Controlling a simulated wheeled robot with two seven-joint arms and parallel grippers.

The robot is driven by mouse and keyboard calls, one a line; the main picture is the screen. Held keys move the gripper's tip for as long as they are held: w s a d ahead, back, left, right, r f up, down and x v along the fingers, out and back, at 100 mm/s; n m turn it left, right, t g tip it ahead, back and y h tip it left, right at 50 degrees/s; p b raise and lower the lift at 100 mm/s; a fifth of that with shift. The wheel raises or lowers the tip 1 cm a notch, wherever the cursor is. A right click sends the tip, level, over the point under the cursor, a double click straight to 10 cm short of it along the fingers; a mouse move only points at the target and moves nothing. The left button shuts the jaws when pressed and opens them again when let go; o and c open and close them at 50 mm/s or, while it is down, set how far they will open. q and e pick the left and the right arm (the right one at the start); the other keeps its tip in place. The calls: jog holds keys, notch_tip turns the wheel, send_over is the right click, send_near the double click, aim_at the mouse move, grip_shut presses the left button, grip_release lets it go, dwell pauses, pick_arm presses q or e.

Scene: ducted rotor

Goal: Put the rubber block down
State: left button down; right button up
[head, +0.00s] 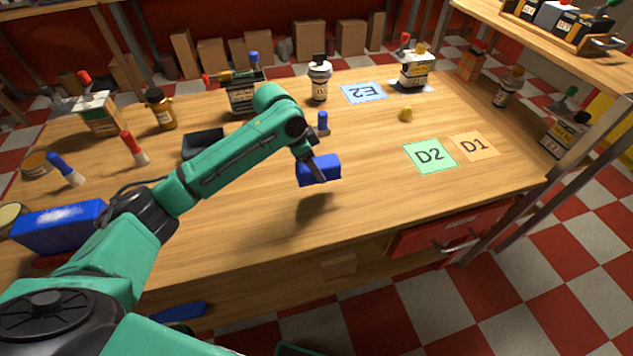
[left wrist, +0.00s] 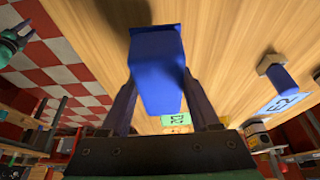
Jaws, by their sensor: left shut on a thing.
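The rubber block (head: 320,169) is a blue box shape. My left gripper (head: 316,172) is shut on it and holds it above the wooden table (head: 260,220), with a shadow on the wood below. In the left wrist view the blue block (left wrist: 157,75) sits between the two dark fingers of my left gripper (left wrist: 160,100). My right gripper is not clearly seen in the head view; a dark gripper-like shape with a green part shows at the left edge of the wrist view, and I cannot tell its state.
Green D2 (head: 430,156), orange D1 (head: 474,146) and blue E2 (head: 363,92) mats lie to the right. Bottles line the back. The front middle of the table is clear.

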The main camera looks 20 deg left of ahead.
aim_at(302, 165)
pick_arm(q)
notch_tip(302, 165, down, 7)
jog(key=shift+w+r, duration=0.15)
jog(key=shift+r, duration=0.05)
jog(key=shift+f, duration=0.3)
jog(key=shift+c, duration=0.6)
grip_release()
pick_arm(e)
jog(key=shift+w+a+r, duration=0.15)
jog(key=shift+w+r, duration=0.05)
jog(key=shift+w, duration=0.9)
pick_arm(q)
jog(key=v, duration=1.2)
jog(key=shift+w, duration=0.15)
pick_arm(e)
jog(key=shift+f, duration=0.15)
